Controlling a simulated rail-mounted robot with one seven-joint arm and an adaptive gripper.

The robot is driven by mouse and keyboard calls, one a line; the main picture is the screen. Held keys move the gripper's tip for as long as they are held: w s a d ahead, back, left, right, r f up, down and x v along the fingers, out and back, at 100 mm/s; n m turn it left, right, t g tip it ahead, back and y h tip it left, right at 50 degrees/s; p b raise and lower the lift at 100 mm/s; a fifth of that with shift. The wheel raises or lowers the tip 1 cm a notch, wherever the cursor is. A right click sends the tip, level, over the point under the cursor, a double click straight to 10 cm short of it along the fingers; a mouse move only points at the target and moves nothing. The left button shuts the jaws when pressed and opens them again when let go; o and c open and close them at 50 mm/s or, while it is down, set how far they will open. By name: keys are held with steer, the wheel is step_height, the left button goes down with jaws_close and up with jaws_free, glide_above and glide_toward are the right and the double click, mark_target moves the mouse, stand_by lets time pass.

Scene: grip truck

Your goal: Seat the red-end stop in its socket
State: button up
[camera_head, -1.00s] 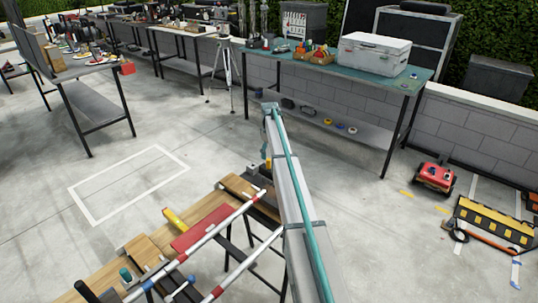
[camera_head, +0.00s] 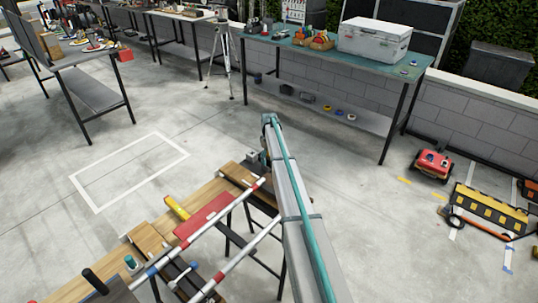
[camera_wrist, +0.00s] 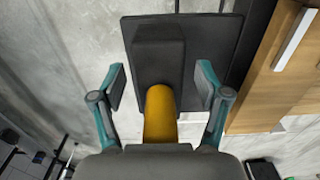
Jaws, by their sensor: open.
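In the wrist view, my gripper (camera_wrist: 160,88) is open. Its two teal fingers stand apart on either side of a yellow cylinder (camera_wrist: 160,115). The cylinder joins a dark grey block (camera_wrist: 158,50) over a flat black plate (camera_wrist: 225,35). I see no finger touching either part. I cannot tell whether this piece is the red-end stop, as no red shows on it. In the head view, red, white and blue banded rods (camera_head: 213,223) run across the wooden bench; no socket can be made out. My gripper is too small and hidden to read there.
A red block (camera_head: 203,213) and a yellow piece (camera_head: 176,207) lie on the bench beside the rods. Wooden boards (camera_wrist: 285,85) lie right of the plate in the wrist view. The floor around the white rectangle (camera_head: 128,172) is clear.

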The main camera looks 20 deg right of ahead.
steer(key=c, duration=1.2)
steer(key=o, duration=0.6)
steer(key=c, duration=0.5)
steer(key=shift+o, duration=0.2)
steer(key=shift+r+p, duration=0.4)
steer(key=shift+r, duration=0.95)
steer(key=shift+r+p, duration=0.75)
steer(key=shift+r, duration=1.65)
steer(key=shift+r, duration=0.15)
steer(key=shift+r+p, duration=1.2)
steer(key=shift+r, duration=2.45)
